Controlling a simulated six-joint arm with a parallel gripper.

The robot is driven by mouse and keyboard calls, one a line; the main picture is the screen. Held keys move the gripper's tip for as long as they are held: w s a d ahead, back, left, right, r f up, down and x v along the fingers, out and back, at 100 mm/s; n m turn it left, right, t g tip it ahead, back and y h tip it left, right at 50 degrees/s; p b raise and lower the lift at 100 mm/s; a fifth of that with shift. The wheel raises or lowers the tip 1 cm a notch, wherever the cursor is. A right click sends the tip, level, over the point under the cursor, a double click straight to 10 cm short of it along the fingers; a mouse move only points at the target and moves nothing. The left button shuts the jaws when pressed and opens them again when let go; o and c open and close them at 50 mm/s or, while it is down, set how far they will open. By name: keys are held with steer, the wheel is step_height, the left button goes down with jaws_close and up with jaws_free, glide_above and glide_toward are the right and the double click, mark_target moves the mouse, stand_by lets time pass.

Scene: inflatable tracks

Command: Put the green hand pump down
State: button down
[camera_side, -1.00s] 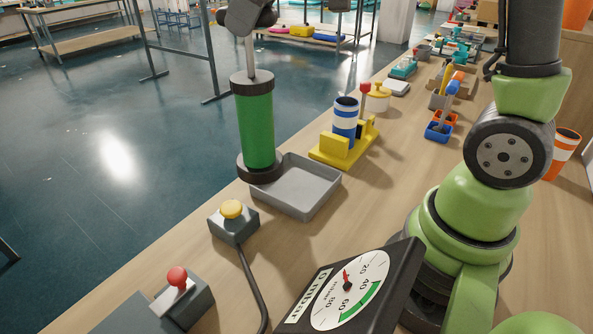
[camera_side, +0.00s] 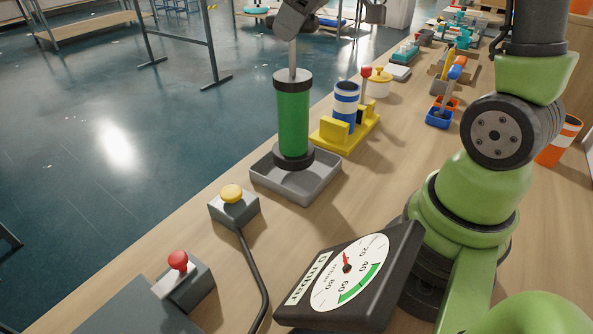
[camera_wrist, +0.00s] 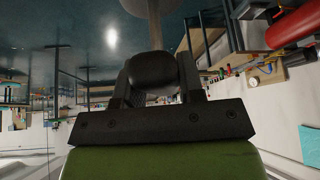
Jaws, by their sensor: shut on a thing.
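The green hand pump (camera_side: 293,120) is an upright green cylinder with dark end collars and a grey rod at its top. It is over the grey tray (camera_side: 322,193) in the side view, with its dark lower collar within the tray's outline. I cannot tell whether its base touches the tray floor. My gripper (camera_side: 297,28) is shut on the pump's top end, above the rod; the handle itself is mostly hidden by the gripper. In the wrist view a dark rounded piece (camera_wrist: 152,72) sits at the jaws.
A yellow stand (camera_side: 345,137) with a blue-and-white striped cylinder (camera_side: 345,103) is right behind the tray. A yellow button box (camera_side: 233,206) stands in front of it. Bare bench lies right of the tray.

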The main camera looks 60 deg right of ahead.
steer(key=r+m, duration=0.1)
steer(key=r, duration=0.1)
steer(key=r+m+h, duration=0.1)
steer(key=r, duration=0.3)
steer(key=shift+s+r+m, duration=0.1)
steer(key=shift+s+m, duration=0.2)
steer(key=shift+m, duration=0.1)
steer(key=shift+h, duration=0.3)
steer(key=shift+f, duration=4.8)
steer(key=shift+f, duration=0.15)
steer(key=c, duration=0.7)
jaws_free()
steer(key=shift+c, duration=0.2)
